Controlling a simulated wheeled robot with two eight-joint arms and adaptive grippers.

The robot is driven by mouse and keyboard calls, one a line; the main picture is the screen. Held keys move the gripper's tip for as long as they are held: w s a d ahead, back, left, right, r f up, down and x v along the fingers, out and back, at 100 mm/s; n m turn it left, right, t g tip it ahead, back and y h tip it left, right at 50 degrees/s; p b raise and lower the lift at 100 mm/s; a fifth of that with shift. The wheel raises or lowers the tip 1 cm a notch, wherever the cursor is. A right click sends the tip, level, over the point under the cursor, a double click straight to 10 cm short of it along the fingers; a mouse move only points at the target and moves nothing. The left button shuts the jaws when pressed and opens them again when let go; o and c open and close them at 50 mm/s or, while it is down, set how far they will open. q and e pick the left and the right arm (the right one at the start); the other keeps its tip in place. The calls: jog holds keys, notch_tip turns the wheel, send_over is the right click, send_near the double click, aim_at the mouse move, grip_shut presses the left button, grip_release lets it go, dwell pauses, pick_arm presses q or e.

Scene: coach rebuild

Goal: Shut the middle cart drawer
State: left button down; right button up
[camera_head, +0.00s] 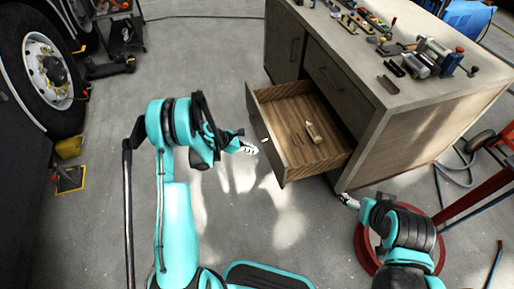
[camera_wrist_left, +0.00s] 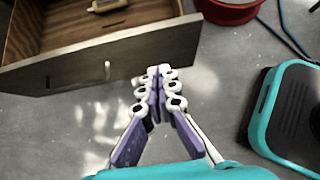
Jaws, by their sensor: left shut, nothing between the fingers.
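The wooden cart (camera_head: 425,125) stands at the upper right in the head view. One of its drawers (camera_head: 265,138) is pulled well out, and its front panel (camera_wrist_left: 75,66) also shows in the left wrist view, with a small pale handle. Whether a drawer lies below it is hidden. My left gripper (camera_head: 253,149) is shut and empty, just outside the drawer front; its fingertips (camera_wrist_left: 160,72) appear close to the panel's lower edge, and I cannot tell whether they touch. My right gripper (camera_head: 347,200) is below the drawer's near side; its finger state is unclear.
A small wooden-handled item (camera_head: 313,132) lies in the open drawer. Tools and a vise (camera_head: 436,57) are on the cart top. A red round base (camera_head: 362,250) is by my right arm. A vehicle wheel (camera_head: 47,70) is at the left. Floor left of the drawer is clear.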

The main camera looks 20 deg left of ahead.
aim_at(278, 153)
pick_arm(q)
jog(key=shift+w+d+f+b, duration=0.65)
jog(key=shift+w+d+f, duration=0.25)
jog(key=shift+d, duration=0.4)
jog(key=shift+w+d+f+b, duration=0.65)
jog(key=shift+w+d+f, duration=0.3)
jog(key=shift+d, duration=0.3)
jog(key=shift+w+d+f+b, duration=0.65)
jog(key=shift+w+d+f, duration=0.25)
jog(key=shift+d, duration=0.4)
pick_arm(e)
jog(key=shift+f, duration=2.25)
pick_arm(q)
jog(key=shift+d, duration=0.1)
